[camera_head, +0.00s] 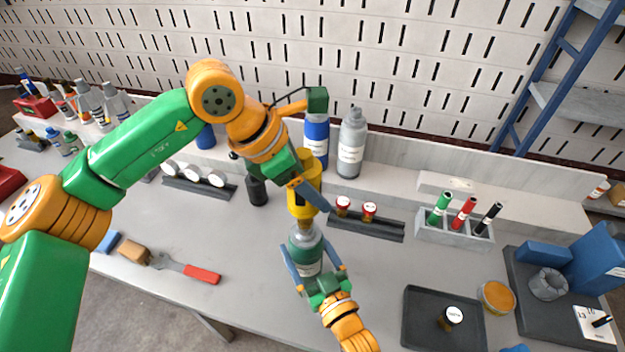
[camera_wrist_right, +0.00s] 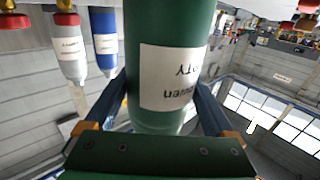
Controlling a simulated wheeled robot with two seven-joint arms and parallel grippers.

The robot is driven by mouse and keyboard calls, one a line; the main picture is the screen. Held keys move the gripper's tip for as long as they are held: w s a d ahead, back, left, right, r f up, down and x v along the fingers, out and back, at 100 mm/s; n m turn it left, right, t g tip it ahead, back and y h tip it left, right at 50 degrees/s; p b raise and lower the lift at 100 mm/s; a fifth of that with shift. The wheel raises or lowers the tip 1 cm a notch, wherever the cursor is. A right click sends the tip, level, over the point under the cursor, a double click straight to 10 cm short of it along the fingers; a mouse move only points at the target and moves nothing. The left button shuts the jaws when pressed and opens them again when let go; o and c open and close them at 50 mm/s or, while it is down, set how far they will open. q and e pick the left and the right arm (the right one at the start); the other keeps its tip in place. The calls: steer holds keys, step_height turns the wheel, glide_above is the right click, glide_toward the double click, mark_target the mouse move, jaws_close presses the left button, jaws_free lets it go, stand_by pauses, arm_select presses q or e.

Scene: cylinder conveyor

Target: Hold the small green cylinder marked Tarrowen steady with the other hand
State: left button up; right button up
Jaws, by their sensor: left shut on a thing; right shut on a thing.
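The small green cylinder (camera_head: 305,250) stands upright near the middle of the head view, with a white label on its side. In the right wrist view the green cylinder (camera_wrist_right: 165,100) fills the middle, its label upside down and partly readable. My right gripper (camera_head: 316,268) is shut on it, one blue finger on each side; the fingers also show in the right wrist view (camera_wrist_right: 165,105). A yellow fitting (camera_head: 304,205) sits directly above the cylinder's top, in line with it. My left gripper (camera_head: 308,194) is shut on this fitting; one finger crosses in front of it. Whether the fitting touches the cylinder is unclear.
Behind stand a blue bottle (camera_head: 316,138) and a grey bottle (camera_head: 352,145). A dark rack (camera_head: 385,228) with two red-capped jars is to the right, near a marker holder (camera_head: 453,236). A black tray (camera_head: 421,312) lies front right. A red-handled scraper (camera_head: 202,275) lies left.

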mark_target(313, 229)
arm_select(q)
steer(key=shift+f, duration=3.7)
steer(key=o, duration=0.9)
jaws_close()
steer(key=m+g, duration=0.1)
steer(key=m, duration=0.1)
steer(key=m+g, duration=0.2)
steer(key=m, duration=0.1)
steer(key=shift+s+m, duration=0.3)
steer(key=shift+s, duration=0.05)
